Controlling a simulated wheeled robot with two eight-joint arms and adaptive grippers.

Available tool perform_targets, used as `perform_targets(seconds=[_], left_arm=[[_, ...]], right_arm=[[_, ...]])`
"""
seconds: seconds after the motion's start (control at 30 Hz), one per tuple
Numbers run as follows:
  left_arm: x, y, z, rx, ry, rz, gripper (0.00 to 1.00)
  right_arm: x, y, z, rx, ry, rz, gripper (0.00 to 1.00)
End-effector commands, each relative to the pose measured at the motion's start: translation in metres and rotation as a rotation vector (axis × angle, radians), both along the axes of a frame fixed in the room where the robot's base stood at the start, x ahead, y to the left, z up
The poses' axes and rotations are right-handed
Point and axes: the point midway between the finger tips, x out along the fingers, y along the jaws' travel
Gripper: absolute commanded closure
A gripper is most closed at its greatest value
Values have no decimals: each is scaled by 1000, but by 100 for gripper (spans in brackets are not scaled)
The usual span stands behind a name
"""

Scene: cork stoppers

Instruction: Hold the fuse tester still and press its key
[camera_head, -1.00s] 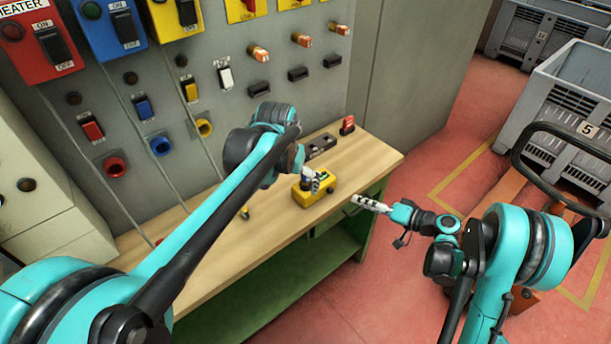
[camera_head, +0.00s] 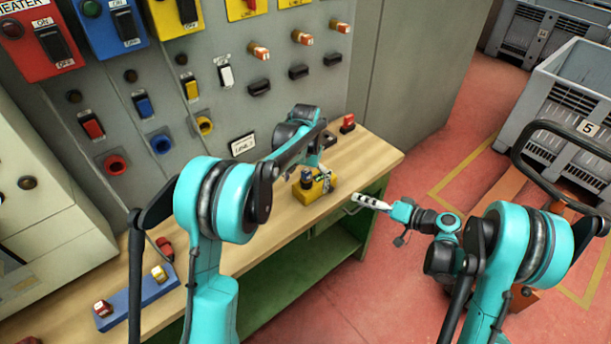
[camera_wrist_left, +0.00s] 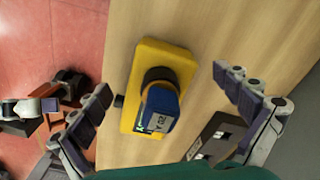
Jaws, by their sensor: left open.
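The fuse tester is a yellow box (camera_head: 316,189) on the wooden workbench near its front edge. In the left wrist view, its yellow body (camera_wrist_left: 150,58) carries a dark round socket with a blue-and-black fuse (camera_wrist_left: 161,108) standing in it. A small black knob (camera_wrist_left: 119,101), possibly the key, sticks out of its left side. My left gripper (camera_head: 322,176) is over the tester; in its wrist view the open fingers (camera_wrist_left: 162,82) lie on either side of the tester, apart from it. My right gripper (camera_head: 371,202) is off the bench's front edge, pointing toward the tester; its finger gap is unclear.
A red piece (camera_head: 347,123) stands at the bench's back. A blue rack (camera_head: 137,303) with red and yellow fuses is at the left. The grey switch panel (camera_head: 225,110) rises behind the bench.

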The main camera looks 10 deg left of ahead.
Motion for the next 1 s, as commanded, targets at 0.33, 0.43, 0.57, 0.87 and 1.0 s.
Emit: perform_targets(seconds=[0.33, 0.43, 0.57, 0.87, 1.0], left_arm=[[0, 0, -35, 0, -1, 0, 0], [0, 0, -37, 0, -1, 0, 0], [0, 0, -36, 0, -1, 0, 0], [0, 0, -36, 0, -1, 0, 69], [0, 0, -36, 0, -1, 0, 71]], right_arm=[[0, 0, 0, 0, 0, 0, 66], [0, 0, 0, 0, 0, 0, 66], [0, 0, 0, 0, 0, 0, 66], [0, 0, 0, 0, 0, 0, 66], [0, 0, 0, 0, 0, 0, 66]])
